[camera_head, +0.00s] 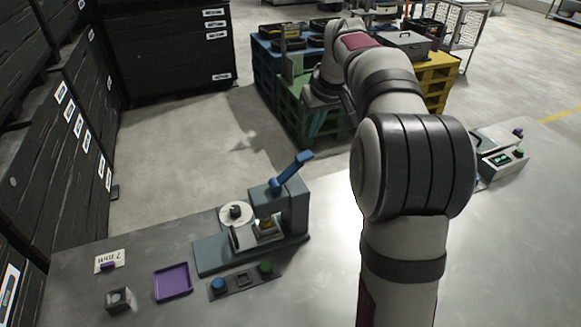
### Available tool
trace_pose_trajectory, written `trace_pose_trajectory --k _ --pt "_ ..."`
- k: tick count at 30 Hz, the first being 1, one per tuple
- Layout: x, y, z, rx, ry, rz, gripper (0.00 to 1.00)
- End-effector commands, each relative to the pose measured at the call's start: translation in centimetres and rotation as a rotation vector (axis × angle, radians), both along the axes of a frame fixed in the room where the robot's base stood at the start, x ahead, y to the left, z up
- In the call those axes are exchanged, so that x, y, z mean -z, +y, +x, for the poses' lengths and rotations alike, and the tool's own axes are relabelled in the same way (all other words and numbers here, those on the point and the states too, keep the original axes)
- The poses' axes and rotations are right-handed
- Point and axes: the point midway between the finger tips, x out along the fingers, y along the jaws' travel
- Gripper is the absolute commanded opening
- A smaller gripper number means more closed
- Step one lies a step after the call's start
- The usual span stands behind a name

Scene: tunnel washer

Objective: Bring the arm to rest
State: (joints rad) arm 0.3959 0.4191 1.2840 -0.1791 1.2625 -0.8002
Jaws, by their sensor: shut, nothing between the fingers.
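My arm rises from the lower right of the head view, bends at a large dark-banded joint and reaches away over the far side of the bench. Its wrist turns down at the upper middle. My gripper (314,124) hangs there, small and far off, in front of a green pallet stack (293,105). It looks shut and empty, with its tips hard to make out against the green. It is well apart from the things on the bench.
The metal bench (310,290) bears a grey press with a blue lever (285,205), a purple tray (173,282), a button panel (243,281), a small cube (118,299) and a control box (502,162). Dark cabinets (165,45) stand left; a yellow pallet stack (437,80) stands behind.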

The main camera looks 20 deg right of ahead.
Motion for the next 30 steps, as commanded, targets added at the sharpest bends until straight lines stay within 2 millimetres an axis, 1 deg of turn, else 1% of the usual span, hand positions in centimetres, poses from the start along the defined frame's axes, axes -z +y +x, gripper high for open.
trace_pose_trajectory --k 8,10,11,13,14,15,17,18,20,21,24,27,30 --pt "0.0 0.0 0.0 0.0 0.0 0.0 0.0" --pt "-0.1 0.5 -0.4 0.004 0.005 0.006 0.0" --pt "-0.2 1.3 -1.0 0.012 0.012 0.017 0.0" --pt "-0.4 4.4 -3.8 0.045 0.048 0.059 0.0" --pt "-0.4 6.2 -5.7 0.067 0.072 0.083 0.0" --pt "-0.2 8.8 -8.7 0.104 0.11 0.118 0.0" --pt "0.7 12.4 -13.9 0.166 0.176 0.166 0.0" --pt "1.5 14.4 -17.4 0.208 0.221 0.19 0.0" --pt "3.1 16.7 -22.5 0.268 0.284 0.218 0.0" --pt "4.2 17.8 -25.6 0.306 0.321 0.229 0.0" --pt "6.7 19.4 -31.5 0.384 0.395 0.243 0.0" --pt "8.4 20.0 -34.7 0.429 0.436 0.244 0.0" --pt "8.9 20.1 -35.8 0.446 0.451 0.245 0.0"
